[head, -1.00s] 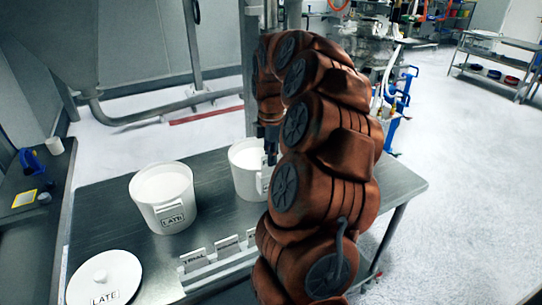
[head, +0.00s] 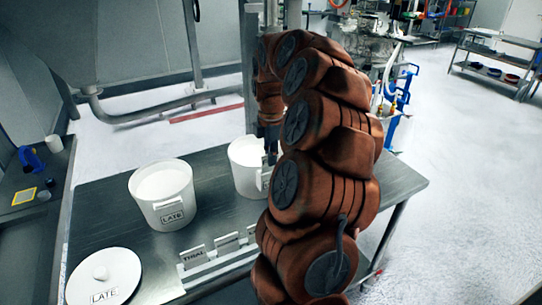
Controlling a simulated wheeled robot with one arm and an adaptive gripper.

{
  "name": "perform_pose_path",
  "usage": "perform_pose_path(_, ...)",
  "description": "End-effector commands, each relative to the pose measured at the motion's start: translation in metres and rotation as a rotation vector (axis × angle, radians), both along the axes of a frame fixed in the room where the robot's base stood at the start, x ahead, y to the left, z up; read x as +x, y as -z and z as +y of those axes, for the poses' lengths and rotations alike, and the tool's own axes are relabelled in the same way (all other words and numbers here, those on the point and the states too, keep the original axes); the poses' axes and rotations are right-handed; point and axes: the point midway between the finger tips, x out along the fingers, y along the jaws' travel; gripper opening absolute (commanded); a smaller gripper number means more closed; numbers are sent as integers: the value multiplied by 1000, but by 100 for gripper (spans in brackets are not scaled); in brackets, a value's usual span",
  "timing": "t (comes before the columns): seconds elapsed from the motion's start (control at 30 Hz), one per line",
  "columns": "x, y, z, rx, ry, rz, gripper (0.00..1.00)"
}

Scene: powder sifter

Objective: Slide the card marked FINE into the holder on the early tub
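A white tub (head: 246,163) stands near the far edge of the steel table, partly hidden by my arm. A white holder or card (head: 260,181) shows on its front right side, but no word can be read there. My gripper (head: 271,154) is at this tub's right rim, seen small and dark. My arm hides much of it, so its fingers and anything between them cannot be made out. A card rack (head: 215,269) at the table's front holds a card marked TRIAL (head: 194,256) and other cards (head: 228,243) whose words are unreadable. No card marked FINE can be read.
A white tub marked LATE (head: 162,196) stands left of the other tub. A round lid marked LATE (head: 103,277) lies at the front left. The steel table (head: 110,222) is bare between them. A dark side bench (head: 28,222) stands at left.

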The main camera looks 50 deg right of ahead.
Motion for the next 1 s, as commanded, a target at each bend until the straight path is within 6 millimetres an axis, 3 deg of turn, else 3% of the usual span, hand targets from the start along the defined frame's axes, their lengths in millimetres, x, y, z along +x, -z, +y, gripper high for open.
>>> perform_pose_path(0.47, 0, 8, 0, 0, 0, 0, 0)
perform_pose_path(0.8, 0, 8, 0, 0, 0, -1, 35)
perform_pose_path(1.0, 0, 8, 0, 0, 0, -1, 35)
